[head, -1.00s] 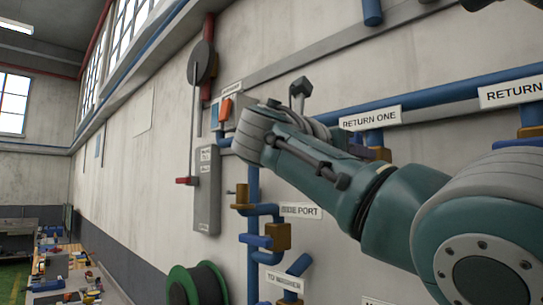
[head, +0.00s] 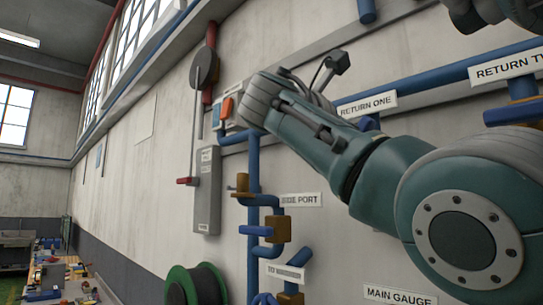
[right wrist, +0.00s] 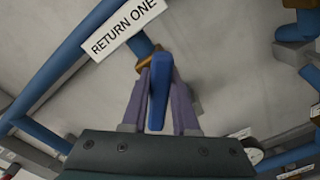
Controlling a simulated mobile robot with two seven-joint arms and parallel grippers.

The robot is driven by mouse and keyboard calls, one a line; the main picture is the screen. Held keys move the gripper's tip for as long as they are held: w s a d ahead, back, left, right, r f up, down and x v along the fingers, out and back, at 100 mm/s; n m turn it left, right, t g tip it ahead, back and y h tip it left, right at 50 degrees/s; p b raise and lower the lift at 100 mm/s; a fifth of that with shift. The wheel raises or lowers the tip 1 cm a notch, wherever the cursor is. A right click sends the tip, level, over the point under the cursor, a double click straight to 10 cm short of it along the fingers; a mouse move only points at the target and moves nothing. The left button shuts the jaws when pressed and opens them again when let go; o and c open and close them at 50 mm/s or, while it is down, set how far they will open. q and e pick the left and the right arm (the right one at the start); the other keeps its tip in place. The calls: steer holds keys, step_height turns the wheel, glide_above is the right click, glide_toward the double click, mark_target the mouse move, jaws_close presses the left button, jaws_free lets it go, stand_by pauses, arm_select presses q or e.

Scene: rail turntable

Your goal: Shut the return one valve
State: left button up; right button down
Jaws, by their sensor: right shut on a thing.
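The RETURN ONE label (right wrist: 123,28) is in the right wrist view, with a blue pipe and the brass valve body (right wrist: 148,62) close by. The valve's blue handle (right wrist: 158,105) runs from the brass body down between the two purple fingers of my right gripper (right wrist: 158,75), which is shut on it. In the head view the RETURN ONE label (head: 367,106) shows above my right arm. That arm hides the valve and handle there, and the right gripper cannot be made out. My left gripper is in neither view.
A RETURN TWO label (head: 504,66) with a blue valve is at the right. A grey box with a red lever (head: 206,190), pipes with brass valves (head: 277,230) and a hose reel (head: 195,285) are on the left. Blue pipes run along the wall.

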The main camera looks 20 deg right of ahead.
steer(key=m+b, duration=0.1)
steer(key=m, duration=0.1)
steer(key=m+b, duration=0.2)
steer(key=m, duration=0.1)
steer(key=shift+s+f+m, duration=0.25)
steer(key=shift+f+m, duration=0.05)
steer(key=shift+f, duration=0.1)
steer(key=shift+s+d+f+m+b, duration=0.1)
steer(key=shift+m+b, duration=0.45)
steer(key=shift+m, duration=0.55)
steer(key=shift+f+m+b, duration=0.1)
steer(key=shift+m+b, duration=0.45)
steer(key=shift+m, duration=0.55)
steer(key=c, duration=0.7)
jaws_free()
steer(key=shift+a, duration=0.4)
steer(key=b+v, duration=0.1)
steer(key=v, duration=0.8)
steer(key=shift+s, duration=0.1)
